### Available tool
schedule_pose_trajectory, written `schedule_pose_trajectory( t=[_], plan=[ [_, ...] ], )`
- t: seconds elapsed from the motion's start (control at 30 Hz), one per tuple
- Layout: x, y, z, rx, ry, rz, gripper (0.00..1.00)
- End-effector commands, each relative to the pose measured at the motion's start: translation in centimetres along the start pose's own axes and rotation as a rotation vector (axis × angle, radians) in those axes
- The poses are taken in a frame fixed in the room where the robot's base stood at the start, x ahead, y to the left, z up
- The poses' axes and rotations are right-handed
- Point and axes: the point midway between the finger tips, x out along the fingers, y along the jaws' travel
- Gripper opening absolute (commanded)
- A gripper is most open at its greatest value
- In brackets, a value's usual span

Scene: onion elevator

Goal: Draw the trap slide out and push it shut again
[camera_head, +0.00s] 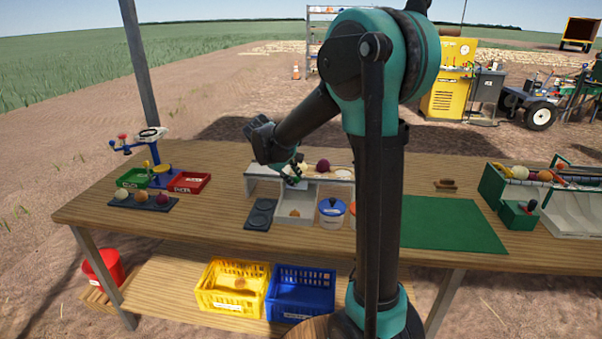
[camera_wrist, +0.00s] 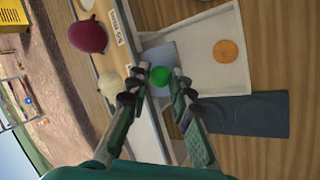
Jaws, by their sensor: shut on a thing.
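A pale stand (camera_head: 262,168) on the wooden table has a raised shelf and a shallow tray (camera_head: 294,216) in front. The trap slide looks to be the small pale bluish plate (camera_wrist: 162,55) at the shelf's edge, over the back of the tray. A green round knob (camera_wrist: 183,76) is next to this plate. My gripper (camera_head: 296,172) is at the shelf's front edge; in the wrist view its fingers (camera_wrist: 165,88) are on either side of the knob and shut on it. The fingers partly hide the slide, and how far out it is cannot be told.
A round orange piece (camera_wrist: 225,51) lies in the tray. A red onion (camera_head: 323,166) and a pale onion (camera_wrist: 111,85) are on the shelf. A dark mat (camera_head: 262,214) lies left of the tray, a blue-lidded pot (camera_head: 332,211) right. A green mat (camera_head: 452,224) is farther right.

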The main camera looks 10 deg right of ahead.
Motion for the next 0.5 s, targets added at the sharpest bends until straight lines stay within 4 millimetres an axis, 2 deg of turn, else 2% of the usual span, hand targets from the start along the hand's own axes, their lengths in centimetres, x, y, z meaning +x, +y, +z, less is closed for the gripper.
schedule_pose_trajectory(
  t=[0.5],
  plan=[
    [1.2,1.8,-1.6,0.000,0.002,-0.001,0.00]
  ],
)
